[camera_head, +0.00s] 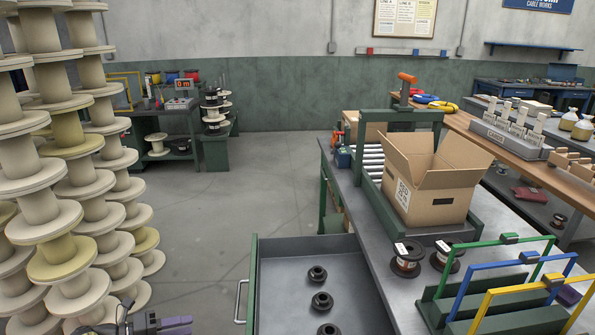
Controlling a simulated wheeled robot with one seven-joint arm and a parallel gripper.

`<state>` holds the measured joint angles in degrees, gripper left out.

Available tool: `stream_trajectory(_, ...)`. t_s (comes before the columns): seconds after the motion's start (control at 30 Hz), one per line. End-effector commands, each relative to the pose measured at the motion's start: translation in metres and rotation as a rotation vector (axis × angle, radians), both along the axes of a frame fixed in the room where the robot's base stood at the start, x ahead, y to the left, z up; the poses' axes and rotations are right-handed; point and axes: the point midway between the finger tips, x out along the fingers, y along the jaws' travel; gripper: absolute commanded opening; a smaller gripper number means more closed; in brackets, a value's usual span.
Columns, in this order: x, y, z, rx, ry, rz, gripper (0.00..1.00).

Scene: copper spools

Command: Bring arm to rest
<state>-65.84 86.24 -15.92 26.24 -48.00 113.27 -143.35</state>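A part of what looks like my gripper (165,325) shows at the bottom edge, left of centre, dark grey with purplish tips. It is mostly cut off by the frame, and I cannot tell whether it is open or shut or holds anything. It is low beside the stacks of cream spools (75,225). An open drawer (257,290) with a few small black spools (322,301) in it lies to its right.
A metal workbench (385,285) on the right carries an open cardboard box (440,190), two labelled copper spools (407,259) and green, blue and yellow frames (500,281). The drawer juts out from the bench. Bare floor (225,205) lies open in the middle.

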Motion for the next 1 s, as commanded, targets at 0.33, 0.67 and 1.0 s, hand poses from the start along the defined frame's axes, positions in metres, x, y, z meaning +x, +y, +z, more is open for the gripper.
stream_trajectory(0.33,0.043,-0.039,0.001,0.148,-0.068,-0.099,0.34)
stream_trajectory(0.67,0.094,-0.125,0.002,0.448,-0.238,-0.348,0.34)
stream_trajectory(1.0,0.098,-0.246,0.0,0.849,-0.584,-0.846,0.34)
